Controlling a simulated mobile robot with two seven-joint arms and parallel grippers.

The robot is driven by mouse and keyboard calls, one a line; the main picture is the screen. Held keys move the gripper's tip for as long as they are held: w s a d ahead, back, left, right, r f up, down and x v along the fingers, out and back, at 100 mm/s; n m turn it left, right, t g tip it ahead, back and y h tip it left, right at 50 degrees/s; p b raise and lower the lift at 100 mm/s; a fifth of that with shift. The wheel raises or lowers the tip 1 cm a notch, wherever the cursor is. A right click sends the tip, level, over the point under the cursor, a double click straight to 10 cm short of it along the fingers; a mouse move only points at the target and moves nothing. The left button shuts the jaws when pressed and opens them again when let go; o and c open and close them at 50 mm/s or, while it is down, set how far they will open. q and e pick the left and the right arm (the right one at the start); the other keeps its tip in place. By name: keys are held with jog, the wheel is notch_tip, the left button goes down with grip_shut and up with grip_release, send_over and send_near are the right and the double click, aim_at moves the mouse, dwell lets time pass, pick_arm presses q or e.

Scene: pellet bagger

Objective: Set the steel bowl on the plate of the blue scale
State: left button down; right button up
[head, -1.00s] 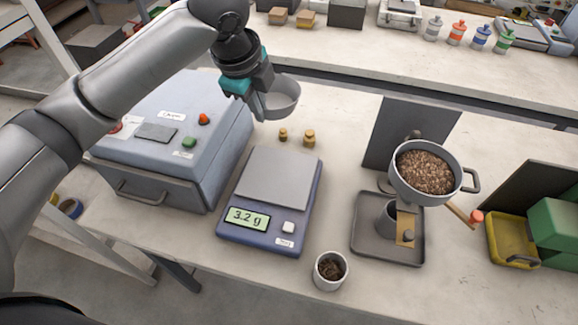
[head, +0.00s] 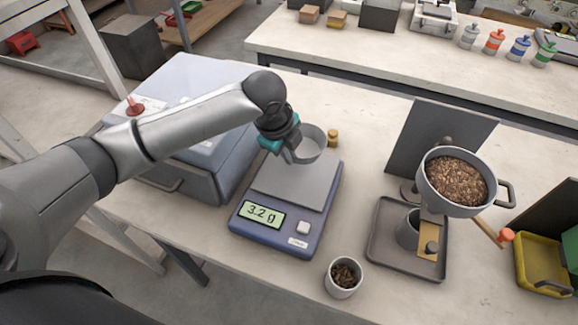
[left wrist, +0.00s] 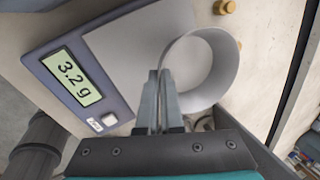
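The blue scale (head: 268,238) stands on the bench with a grey square plate (head: 290,187), and its display reads 3.2 g. My left gripper (head: 289,150) is shut on the wall of the steel bowl (head: 312,145). The bowl is over the far part of the plate; whether it touches the plate I cannot tell. In the left wrist view the fingers (left wrist: 160,115) pinch the near wall of the bowl (left wrist: 228,70), beside the plate (left wrist: 125,50) and the scale's display. My right gripper is not in view.
A blue-grey machine box (head: 190,110) stands left of the scale. A small cup of pellets (head: 343,277) stands in front of it. A hopper of pellets (head: 455,183) over a grey tray (head: 385,262) is at the right. A brass weight (head: 333,137) stands behind the bowl.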

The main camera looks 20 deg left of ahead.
aim_at(292, 173)
pick_arm(q)
jog(key=shift+f+b, duration=0.3)
jog(key=shift+f, duration=1.75)
jog(key=shift+f, duration=0.15)
jog(key=c, duration=1.1)
grip_release()
jog(key=shift+r, duration=0.45)
jog(key=p+v, duration=0.2)
jog(key=v, duration=0.9)
jog(key=shift+s+a+r, duration=0.1)
jog(key=shift+s+r, duration=0.05)
jog(key=shift+r, duration=0.05)
